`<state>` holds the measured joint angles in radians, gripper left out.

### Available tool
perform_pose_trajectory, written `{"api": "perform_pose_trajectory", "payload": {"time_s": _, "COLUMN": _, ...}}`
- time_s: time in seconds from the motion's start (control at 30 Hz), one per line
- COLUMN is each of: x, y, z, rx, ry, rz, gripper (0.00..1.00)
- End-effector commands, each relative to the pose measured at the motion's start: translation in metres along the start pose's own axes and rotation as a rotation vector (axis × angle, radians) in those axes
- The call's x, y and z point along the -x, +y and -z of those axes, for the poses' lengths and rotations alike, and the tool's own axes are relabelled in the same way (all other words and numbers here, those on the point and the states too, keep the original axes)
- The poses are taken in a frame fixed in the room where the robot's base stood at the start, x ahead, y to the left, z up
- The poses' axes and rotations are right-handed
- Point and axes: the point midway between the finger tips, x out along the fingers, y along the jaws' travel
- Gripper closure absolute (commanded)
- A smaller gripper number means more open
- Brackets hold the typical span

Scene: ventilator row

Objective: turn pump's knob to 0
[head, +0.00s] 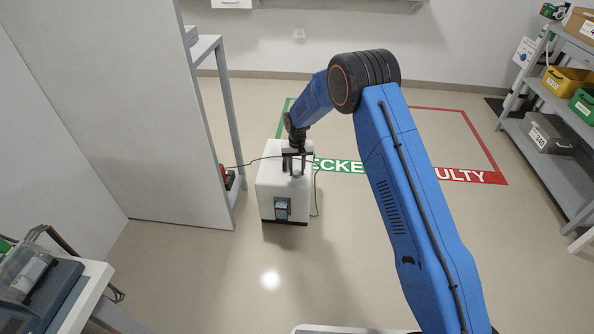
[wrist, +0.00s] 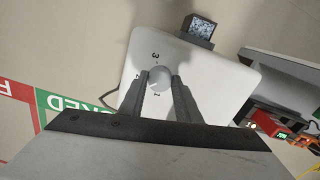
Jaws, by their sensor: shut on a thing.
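The pump is a white box (head: 272,190) standing on the floor in the head view, with a dark panel on its front. Its white top (wrist: 200,65) fills the middle of the wrist view. The round grey knob (wrist: 158,79) sits on that top, with printed numbers around it; a 3 and a 1 are readable, another mark is partly covered. My gripper (wrist: 160,84) is over the top with a dark finger on each side of the knob, shut on it. The knob's pointer setting is too small to tell.
A grey partition with a shelf frame (head: 228,110) stands close left of the pump, with a red device (head: 228,179) on it. Green and red floor markings (head: 460,174) lie behind and right. A loaded shelf rack (head: 550,140) stands far right. Floor in front is clear.

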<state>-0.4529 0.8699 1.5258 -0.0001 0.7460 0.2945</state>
Motion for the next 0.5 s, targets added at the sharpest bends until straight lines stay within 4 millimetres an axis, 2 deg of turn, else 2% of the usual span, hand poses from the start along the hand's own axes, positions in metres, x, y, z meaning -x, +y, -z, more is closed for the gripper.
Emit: {"api": "perform_pose_trajectory", "payload": {"time_s": 0.5, "x": 0.0005, "y": -0.0001, "z": 0.0002, "rx": 0.489, "ry": 0.001, "rz": 0.000, "gripper": 0.92}}
